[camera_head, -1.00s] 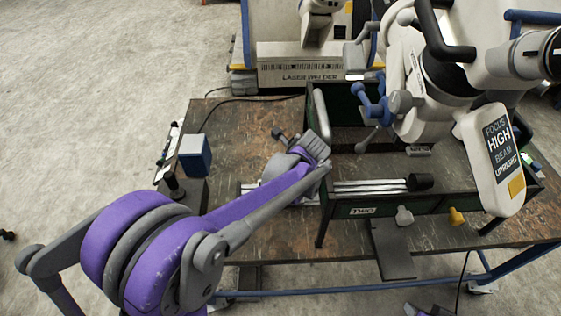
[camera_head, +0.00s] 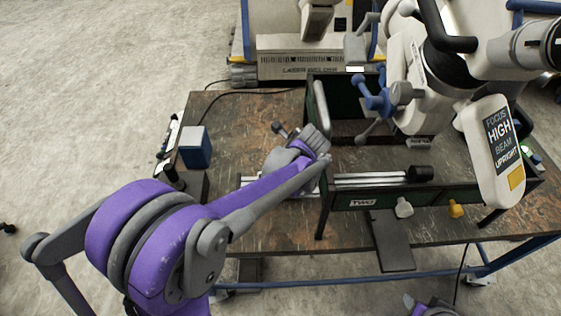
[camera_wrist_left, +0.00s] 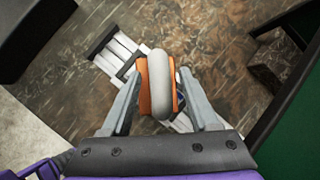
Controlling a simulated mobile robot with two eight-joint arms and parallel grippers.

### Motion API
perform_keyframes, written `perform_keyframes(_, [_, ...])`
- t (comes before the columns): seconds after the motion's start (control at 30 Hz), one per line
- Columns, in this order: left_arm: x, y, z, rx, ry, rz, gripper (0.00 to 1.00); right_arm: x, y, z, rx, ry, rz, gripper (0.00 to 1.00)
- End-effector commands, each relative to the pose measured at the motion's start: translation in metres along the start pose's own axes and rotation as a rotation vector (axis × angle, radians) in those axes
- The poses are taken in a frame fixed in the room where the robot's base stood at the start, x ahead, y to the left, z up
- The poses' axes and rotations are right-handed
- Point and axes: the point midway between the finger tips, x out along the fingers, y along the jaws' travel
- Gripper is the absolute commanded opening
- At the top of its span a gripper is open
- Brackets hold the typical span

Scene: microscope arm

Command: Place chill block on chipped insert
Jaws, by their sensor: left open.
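In the left wrist view an orange, copper-like block with a rounded pale grey bar across its top, probably the chill block (camera_wrist_left: 160,88), lies between the fingers of my left gripper (camera_wrist_left: 161,85). The fingers are open, one on each side of it. It appears to be over pale rails (camera_wrist_left: 120,55) on the worn table. In the head view my left forearm and wrist hide the fingers and the block. I cannot make out the chipped insert. A grey and purple part of my right arm shows at the bottom edge of the head view; its fingers cannot be made out.
A green frame marked TWO (camera_head: 380,198) stands just right of my left wrist. The microscope head (camera_head: 425,95) with its label panel (camera_head: 495,150) hangs over the right side. A blue block (camera_head: 195,147) stands at the table's left.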

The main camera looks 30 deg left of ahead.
Motion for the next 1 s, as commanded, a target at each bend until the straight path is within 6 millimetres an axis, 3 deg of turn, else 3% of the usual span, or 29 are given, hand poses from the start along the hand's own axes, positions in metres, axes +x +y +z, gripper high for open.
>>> perform_keyframes(0.17, [-0.026, -0.001, 0.0, 0.002, 0.001, -0.002, 0.61, -0.002, 0.0, -0.003, 0.0, 0.002, 0.0, 0.5])
perform_keyframes(0.5, [-0.097, 0.0, 0.001, 0.002, 0.0, -0.002, 0.61, -0.006, 0.0, -0.007, 0.0, 0.006, 0.0, 0.5])
perform_keyframes(0.77, [-0.12, 0.002, 0.0, -0.018, 0.005, -0.003, 0.61, -0.007, 0.0, -0.008, 0.0, 0.007, 0.0, 0.5])
perform_keyframes(0.87, [-0.122, 0.013, -0.003, -0.108, 0.033, -0.012, 0.61, -0.007, 0.0, -0.008, 0.0, 0.007, 0.0, 0.5])
perform_keyframes(1.0, [-0.123, 0.052, -0.019, -0.453, 0.14, -0.034, 0.61, -0.007, 0.0, -0.008, 0.0, 0.007, 0.0, 0.5])
